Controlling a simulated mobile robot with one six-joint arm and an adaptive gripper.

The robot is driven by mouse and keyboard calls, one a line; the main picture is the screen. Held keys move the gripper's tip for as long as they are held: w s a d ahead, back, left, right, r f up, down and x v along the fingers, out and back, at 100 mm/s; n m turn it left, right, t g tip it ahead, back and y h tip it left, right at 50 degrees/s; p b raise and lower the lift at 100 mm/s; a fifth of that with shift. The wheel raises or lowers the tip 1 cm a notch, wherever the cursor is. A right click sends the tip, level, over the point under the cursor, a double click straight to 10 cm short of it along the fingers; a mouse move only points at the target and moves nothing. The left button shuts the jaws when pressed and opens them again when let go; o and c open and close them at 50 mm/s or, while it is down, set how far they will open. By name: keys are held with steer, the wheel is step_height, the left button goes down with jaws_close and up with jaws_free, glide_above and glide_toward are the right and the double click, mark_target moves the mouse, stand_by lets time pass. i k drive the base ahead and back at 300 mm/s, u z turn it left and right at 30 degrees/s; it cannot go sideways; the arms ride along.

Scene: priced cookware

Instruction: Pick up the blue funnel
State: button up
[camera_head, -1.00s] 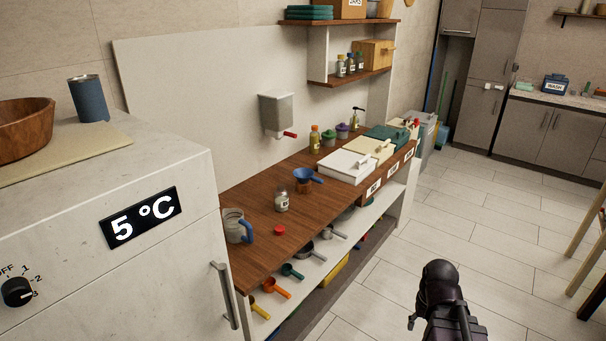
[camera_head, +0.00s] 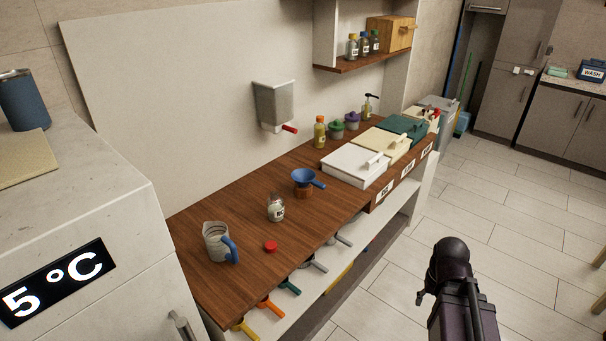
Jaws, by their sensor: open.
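A dark part of my arm (camera_head: 453,285) shows at the lower right, over the floor and well apart from the funnel. My gripper's fingers do not show in this view.
Near the funnel stand a glass jar (camera_head: 276,208), a red lid (camera_head: 270,246) and a jug with a blue handle (camera_head: 219,243). Lidded bins (camera_head: 355,167) lie to the right. A dispenser (camera_head: 274,105) hangs behind. The floor (camera_head: 500,210) in front is clear.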

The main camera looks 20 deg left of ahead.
mark_target(303, 177)
steer(key=u, duration=0.1)
steer(key=i, duration=0.9)
steer(key=u, duration=1.4)
